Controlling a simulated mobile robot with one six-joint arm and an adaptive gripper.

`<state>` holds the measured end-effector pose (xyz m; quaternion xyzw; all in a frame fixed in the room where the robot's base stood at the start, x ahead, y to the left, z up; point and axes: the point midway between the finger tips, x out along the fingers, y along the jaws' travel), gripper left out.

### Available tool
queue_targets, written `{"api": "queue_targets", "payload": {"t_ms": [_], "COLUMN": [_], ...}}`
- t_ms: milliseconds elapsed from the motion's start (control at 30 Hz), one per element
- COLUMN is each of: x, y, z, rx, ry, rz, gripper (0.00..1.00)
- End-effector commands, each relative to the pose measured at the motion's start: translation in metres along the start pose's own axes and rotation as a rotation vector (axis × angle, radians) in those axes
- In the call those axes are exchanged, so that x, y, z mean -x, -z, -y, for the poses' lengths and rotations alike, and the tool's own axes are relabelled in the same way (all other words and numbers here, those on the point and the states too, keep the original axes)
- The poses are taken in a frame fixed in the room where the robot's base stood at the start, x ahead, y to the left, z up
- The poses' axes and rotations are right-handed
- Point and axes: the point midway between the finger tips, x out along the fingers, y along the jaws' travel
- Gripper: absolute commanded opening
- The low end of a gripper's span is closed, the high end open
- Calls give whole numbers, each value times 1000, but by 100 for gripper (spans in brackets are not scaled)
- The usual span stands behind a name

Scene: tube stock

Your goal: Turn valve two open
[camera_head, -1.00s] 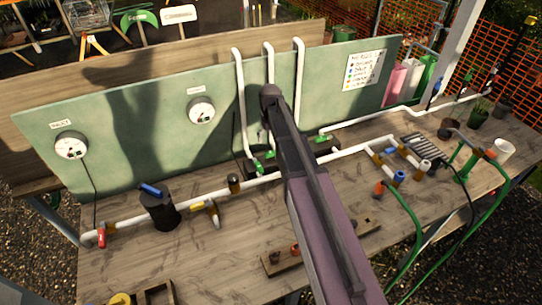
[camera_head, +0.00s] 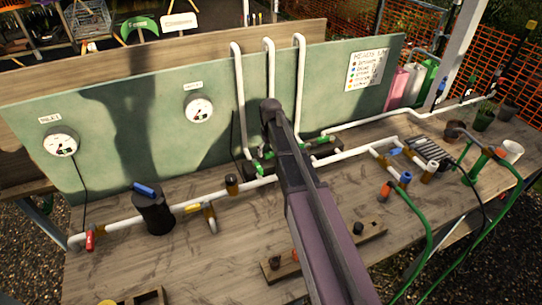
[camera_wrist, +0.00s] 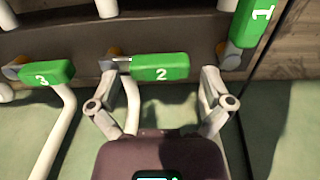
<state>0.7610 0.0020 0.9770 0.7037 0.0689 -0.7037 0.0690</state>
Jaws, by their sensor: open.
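The green handle of valve two (camera_wrist: 160,67), marked 2, lies crosswise in the wrist view. My gripper (camera_wrist: 158,74) is open, with one finger near each end of this handle; I cannot tell whether either touches it. The valve three handle (camera_wrist: 46,73) lies crosswise to the left. The valve one handle (camera_wrist: 248,22) points along the picture at upper right. In the head view my arm hides the gripper and much of the valve row; a green handle (camera_head: 320,140) shows to its right.
White riser pipes (camera_head: 237,95) climb over the green board (camera_head: 105,115). Two gauges (camera_head: 199,110) are on the board. A white supply pipe (camera_head: 120,223) with a black canister (camera_head: 154,213) runs along the bench. Green hoses (camera_head: 424,215) lie at right.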

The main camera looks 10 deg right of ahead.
Motion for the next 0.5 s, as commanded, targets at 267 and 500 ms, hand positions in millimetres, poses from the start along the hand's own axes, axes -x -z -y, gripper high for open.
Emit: {"api": "queue_targets", "payload": {"t_ms": [267, 500], "x": [-4, -4], "y": [0, 0], "z": [0, 0], "rx": [0, 0], "ry": [0, 0], "rz": [0, 0], "gripper": [100, 88]}}
